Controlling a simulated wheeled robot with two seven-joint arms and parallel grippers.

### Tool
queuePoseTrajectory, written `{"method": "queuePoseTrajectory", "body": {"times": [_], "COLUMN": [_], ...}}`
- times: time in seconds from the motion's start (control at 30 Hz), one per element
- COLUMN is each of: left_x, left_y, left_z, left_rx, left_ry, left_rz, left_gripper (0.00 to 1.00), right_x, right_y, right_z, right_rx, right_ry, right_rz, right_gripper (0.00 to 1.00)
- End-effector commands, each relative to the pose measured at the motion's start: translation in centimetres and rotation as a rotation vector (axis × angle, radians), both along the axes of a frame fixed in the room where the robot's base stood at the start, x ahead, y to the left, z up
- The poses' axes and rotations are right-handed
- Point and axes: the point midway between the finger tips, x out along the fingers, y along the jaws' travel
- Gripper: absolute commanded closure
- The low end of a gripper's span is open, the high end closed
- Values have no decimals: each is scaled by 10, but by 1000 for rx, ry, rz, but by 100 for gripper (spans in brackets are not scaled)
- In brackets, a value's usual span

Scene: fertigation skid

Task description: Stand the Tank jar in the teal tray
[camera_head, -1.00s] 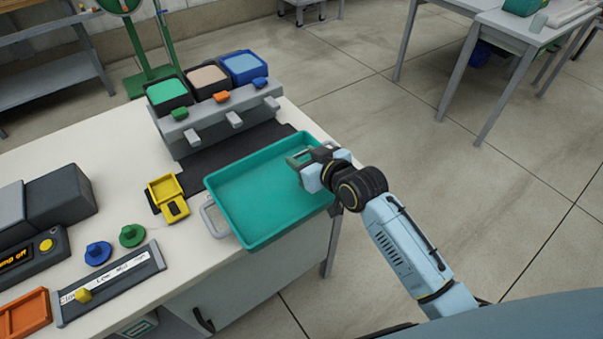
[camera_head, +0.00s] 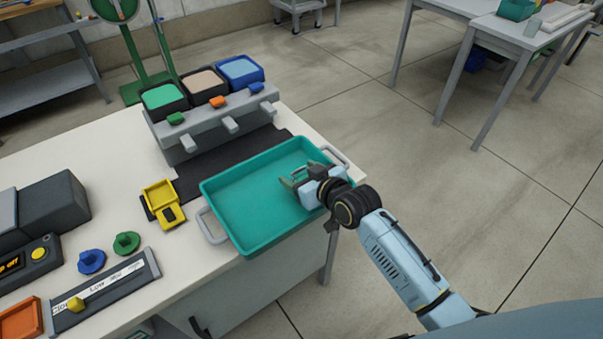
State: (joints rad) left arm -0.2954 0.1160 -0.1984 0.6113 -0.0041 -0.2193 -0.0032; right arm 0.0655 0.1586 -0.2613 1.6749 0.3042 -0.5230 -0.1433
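The teal tray (camera_head: 232,226) lies at the right end of the white bench, with a grey handle at each end. I see nothing standing in its visible floor. My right gripper (camera_head: 287,177) is over the tray's right part, pointing left. Its fingers look apart, with teal showing between them and no jar that I can make out. Its wrist hides part of the tray's right rim. I cannot pick out a thing labelled as the Tank jar. My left gripper is not in view.
A grey dispenser rack (camera_head: 212,129) with green, beige and blue bins stands behind the tray. A yellow scale-like device (camera_head: 163,203) sits left of the tray. Blue (camera_head: 91,262) and green (camera_head: 127,243) knobs are farther left.

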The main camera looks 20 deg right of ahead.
Motion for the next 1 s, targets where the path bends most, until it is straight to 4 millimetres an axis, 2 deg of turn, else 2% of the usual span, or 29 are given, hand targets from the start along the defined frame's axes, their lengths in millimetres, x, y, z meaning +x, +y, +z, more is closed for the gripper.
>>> {"method": "queuePoseTrajectory", "body": {"times": [0.27, 0.47, 0.7, 0.83, 1.0], "left_x": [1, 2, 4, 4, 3], "left_y": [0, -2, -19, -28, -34], "left_z": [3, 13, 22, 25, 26], "left_rx": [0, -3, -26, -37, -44], "left_ry": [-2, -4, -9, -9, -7], "left_rz": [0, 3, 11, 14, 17], "left_gripper": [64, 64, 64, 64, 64], "right_x": [-4, -35, -79, -95, -104], "right_y": [-2, -13, -29, -34, -38], "right_z": [5, 19, 38, 45, 49], "right_rx": [0, -2, -1, -2, 0], "right_ry": [1, 2, 2, 2, 0], "right_rz": [0, 0, 1, 0, 0], "right_gripper": [33, 33, 33, 33, 33]}}
